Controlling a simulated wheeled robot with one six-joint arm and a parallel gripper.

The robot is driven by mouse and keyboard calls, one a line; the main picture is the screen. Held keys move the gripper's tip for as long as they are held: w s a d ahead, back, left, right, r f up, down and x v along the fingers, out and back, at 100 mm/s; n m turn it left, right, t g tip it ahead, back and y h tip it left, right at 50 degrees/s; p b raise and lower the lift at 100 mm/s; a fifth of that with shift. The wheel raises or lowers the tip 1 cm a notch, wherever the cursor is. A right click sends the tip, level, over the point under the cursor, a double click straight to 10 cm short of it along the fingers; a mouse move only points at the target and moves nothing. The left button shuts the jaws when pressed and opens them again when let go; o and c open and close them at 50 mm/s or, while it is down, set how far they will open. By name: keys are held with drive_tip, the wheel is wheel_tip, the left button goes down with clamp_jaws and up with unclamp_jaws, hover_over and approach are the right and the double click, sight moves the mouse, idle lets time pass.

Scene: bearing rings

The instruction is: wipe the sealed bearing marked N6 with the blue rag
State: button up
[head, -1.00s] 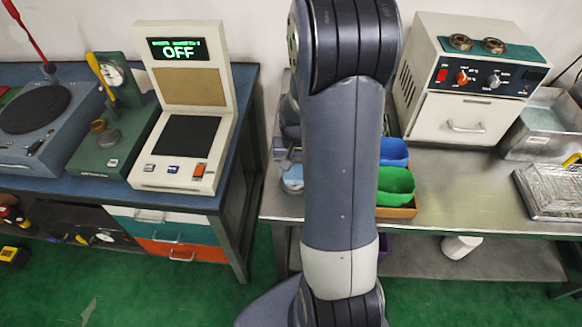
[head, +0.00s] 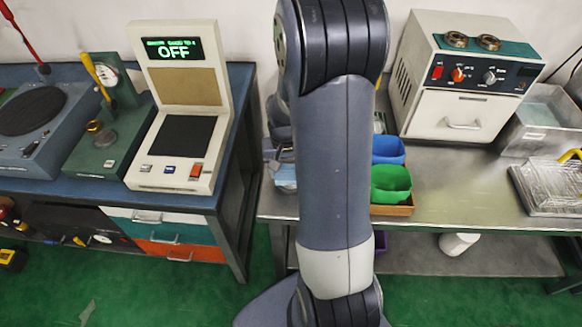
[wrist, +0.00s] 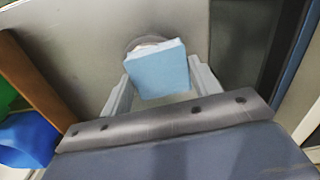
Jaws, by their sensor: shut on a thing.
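The blue rag (wrist: 158,68) is a light blue block between the two fingers of my gripper (wrist: 161,82) in the wrist view. My gripper is shut on it. A round ring-like thing (wrist: 148,42) shows just past the rag, over the steel bench; the rag hides most of it, and I see no N6 mark. I cannot tell whether rag and ring touch. In the head view a bit of the rag (head: 285,176) shows left of my arm, at the steel bench's left end; the arm hides the rest.
An oven-like unit (head: 465,75) carries two rings on top. A metal tray (head: 540,205) lies at right. A blue bench (head: 80,190) with a tester reading OFF (head: 178,110) stands left, across a gap.

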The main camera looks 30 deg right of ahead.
drive_tip(key=shift+s+d, duration=0.35)
drive_tip(key=shift+d, duration=0.25)
drive_tip(key=shift+s+d, duration=0.35)
drive_tip(key=shift+d, duration=0.25)
drive_tip(key=shift+w+a, duration=0.1)
drive_tip(key=shift+w+a, duration=0.95)
drive_tip(key=shift+w, duration=0.05)
drive_tip(key=shift+s+d+f, duration=0.2)
drive_tip(key=shift+s+d, duration=0.8)
drive_tip(key=shift+d, duration=0.2)
drive_tip(key=shift+r, duration=0.1)
